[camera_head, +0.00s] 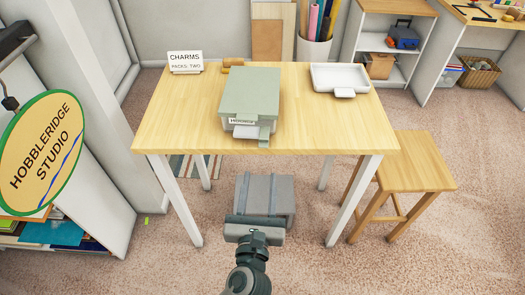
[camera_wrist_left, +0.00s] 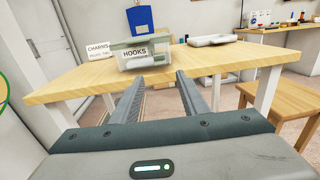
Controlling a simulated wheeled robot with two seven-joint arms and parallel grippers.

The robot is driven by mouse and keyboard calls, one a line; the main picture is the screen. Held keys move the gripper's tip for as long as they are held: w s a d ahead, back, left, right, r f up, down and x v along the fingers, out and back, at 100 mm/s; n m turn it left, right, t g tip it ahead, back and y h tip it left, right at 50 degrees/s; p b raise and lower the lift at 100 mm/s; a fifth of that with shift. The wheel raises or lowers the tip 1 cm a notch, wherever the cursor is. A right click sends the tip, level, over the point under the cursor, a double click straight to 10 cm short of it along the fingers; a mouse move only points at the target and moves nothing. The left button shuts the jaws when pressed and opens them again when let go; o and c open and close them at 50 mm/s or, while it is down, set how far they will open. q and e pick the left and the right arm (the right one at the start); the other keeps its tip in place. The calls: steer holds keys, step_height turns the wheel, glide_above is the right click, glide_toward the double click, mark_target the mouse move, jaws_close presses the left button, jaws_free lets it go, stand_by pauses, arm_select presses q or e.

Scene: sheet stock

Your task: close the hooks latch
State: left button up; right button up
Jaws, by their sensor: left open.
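The hooks box (camera_head: 250,95) stands on the table, with a grey-green lid and a label reading HOOKS on its front. It also shows in the left wrist view (camera_wrist_left: 130,62), with a see-through lower body. A pale flap-like latch (camera_head: 266,131) sticks out at its front, near the table's front edge; its exact angle is hard to tell. The lid looks down. My left gripper (camera_head: 255,190) is in front of the table, low and apart from the box. In the left wrist view its two fingers (camera_wrist_left: 160,78) are spread and empty, pointing towards the box. My right gripper is out of view.
The wooden table (camera_head: 180,125) also holds a CHARMS sign (camera_head: 185,62), a small wooden item (camera_head: 233,63) and a white tray (camera_head: 340,77). A stool (camera_head: 410,160) stands at the right.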

arm_select(q)
steer(key=p, duration=0.1)
glide_toward(264, 136)
steer(key=w, duration=0.3)
steer(key=shift+w+d+f, duration=0.15)
steer(key=shift+w+f, duration=0.25)
steer(key=shift+w, duration=0.1)
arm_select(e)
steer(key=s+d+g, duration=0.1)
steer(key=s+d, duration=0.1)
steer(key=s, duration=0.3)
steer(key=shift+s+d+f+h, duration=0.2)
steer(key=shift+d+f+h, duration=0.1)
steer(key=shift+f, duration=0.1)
arm_select(q)
jaws_close()
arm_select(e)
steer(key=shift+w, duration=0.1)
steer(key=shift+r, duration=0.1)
